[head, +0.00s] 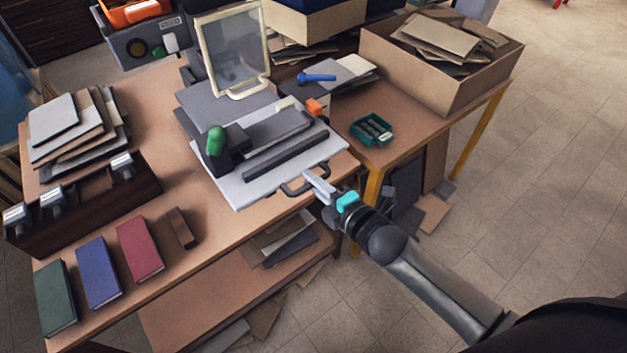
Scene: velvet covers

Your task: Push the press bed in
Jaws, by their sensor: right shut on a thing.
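The press bed (246,193) is a light grey plate that sticks out at the front of the press (225,102) on the wooden bench. A dark looped handle (290,191) is at its front edge. My right gripper (313,181) comes in from the lower right and is shut on this handle. A green-knobbed lever (215,141) and dark bars sit over the bed. A cream-framed panel (233,50) stands upright behind it. My left gripper is out of view.
Green, blue and red books (139,249) lie at the bench's front left, near a dark rack of stamp-like tools (90,200). A teal tray (371,130) and a cardboard box (440,75) stand on the right table. Open floor lies at right.

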